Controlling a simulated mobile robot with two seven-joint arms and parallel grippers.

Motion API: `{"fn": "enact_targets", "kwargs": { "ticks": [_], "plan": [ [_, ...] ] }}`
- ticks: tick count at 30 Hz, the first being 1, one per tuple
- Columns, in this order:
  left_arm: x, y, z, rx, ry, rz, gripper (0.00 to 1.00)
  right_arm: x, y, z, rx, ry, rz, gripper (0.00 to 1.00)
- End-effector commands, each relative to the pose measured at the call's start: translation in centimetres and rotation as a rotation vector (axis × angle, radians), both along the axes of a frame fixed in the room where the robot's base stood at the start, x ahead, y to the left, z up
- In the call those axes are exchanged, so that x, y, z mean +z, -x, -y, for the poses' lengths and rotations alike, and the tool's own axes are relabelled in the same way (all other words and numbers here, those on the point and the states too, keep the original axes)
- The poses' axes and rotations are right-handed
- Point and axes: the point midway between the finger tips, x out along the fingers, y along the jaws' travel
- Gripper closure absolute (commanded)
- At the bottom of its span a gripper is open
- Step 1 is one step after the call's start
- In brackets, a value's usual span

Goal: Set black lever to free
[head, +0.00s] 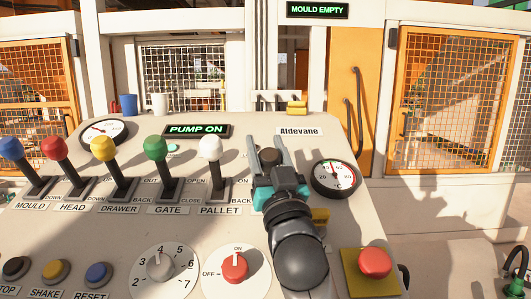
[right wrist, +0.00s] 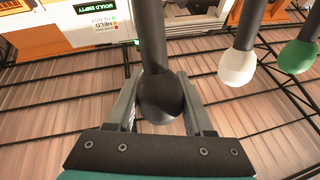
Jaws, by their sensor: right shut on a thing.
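The black lever (head: 270,156) is the last in the row of levers on the sloping panel. Its round black knob sits between the two grey fingers of my right gripper (head: 267,147), which is shut on it. In the right wrist view the black knob (right wrist: 159,98) and its dark shaft show between the fingers of the gripper (right wrist: 157,88). My gripper and arm hide the lever's base and its position labels in the head view, so I cannot read its setting. My left gripper is not in view.
The white lever (head: 210,150) stands just left, then the green lever (head: 156,150) and several more. A dial gauge (head: 335,178) is close to the right. A red button (head: 374,263) and red pump knob (head: 235,267) are nearer. A green-lit sign (head: 196,130) reads PUMP ON.

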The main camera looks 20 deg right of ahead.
Motion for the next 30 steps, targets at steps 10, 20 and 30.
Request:
{"fn": "enact_targets", "kwargs": {
  "ticks": [10, 20, 30],
  "plan": [
    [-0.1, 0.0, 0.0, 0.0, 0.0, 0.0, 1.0, -0.8, 1.5, -0.5, 0.005, -0.004, 0.003, 1.0],
    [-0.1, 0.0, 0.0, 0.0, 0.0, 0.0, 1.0, -0.8, 1.8, -0.6, 0.007, -0.004, 0.008, 1.0],
    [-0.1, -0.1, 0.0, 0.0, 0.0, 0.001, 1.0, -0.8, 1.7, -0.7, 0.007, -0.003, 0.007, 0.33]
  ]
}}
